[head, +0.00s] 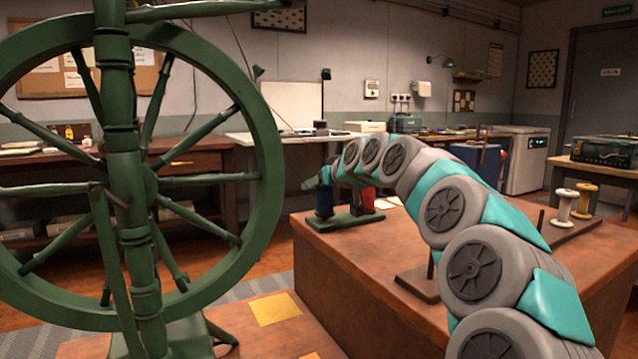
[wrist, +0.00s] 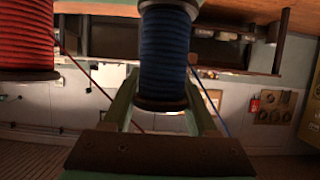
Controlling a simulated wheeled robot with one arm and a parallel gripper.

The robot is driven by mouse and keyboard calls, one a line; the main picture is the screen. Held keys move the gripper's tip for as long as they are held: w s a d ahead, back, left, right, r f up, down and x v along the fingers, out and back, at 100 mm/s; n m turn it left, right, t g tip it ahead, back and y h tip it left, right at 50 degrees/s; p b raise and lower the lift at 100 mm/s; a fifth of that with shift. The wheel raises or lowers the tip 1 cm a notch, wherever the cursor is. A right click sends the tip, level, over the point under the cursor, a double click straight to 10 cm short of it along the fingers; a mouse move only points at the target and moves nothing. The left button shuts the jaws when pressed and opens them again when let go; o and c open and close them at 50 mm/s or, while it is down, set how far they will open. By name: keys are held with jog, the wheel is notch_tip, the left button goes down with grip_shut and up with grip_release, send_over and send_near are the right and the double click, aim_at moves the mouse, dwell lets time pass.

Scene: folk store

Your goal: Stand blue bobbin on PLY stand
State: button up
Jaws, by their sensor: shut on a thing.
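The blue bobbin (head: 323,202) is upright at the left end of a low green stand (head: 350,221) on the wooden worktop. No PLY label is readable. My gripper (head: 326,178) is at the bobbin's top. In the wrist view my gripper (wrist: 158,105) has a finger on each side of the blue bobbin (wrist: 165,55) and is shut on it. A red bobbin (head: 364,198) stands on the green stand to the right; it also shows in the wrist view (wrist: 27,35). I cannot tell whether the blue bobbin's lower end touches the stand.
A large green spinning wheel (head: 146,180) fills the left. A brown peg stand (head: 420,284) is partly behind my arm. At right, a cream spool (head: 566,206) and a yellow spool (head: 587,200) stand on a wooden base. Red and blue threads run from the bobbins.

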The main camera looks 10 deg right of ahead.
jog(key=shift+f, duration=0.5)
jog(key=o, duration=1.4)
jog(key=b+v, duration=0.1)
jog(key=v, duration=0.6)
jog(key=shift+s+d+r, duration=0.15)
jog(key=shift+s, duration=0.2)
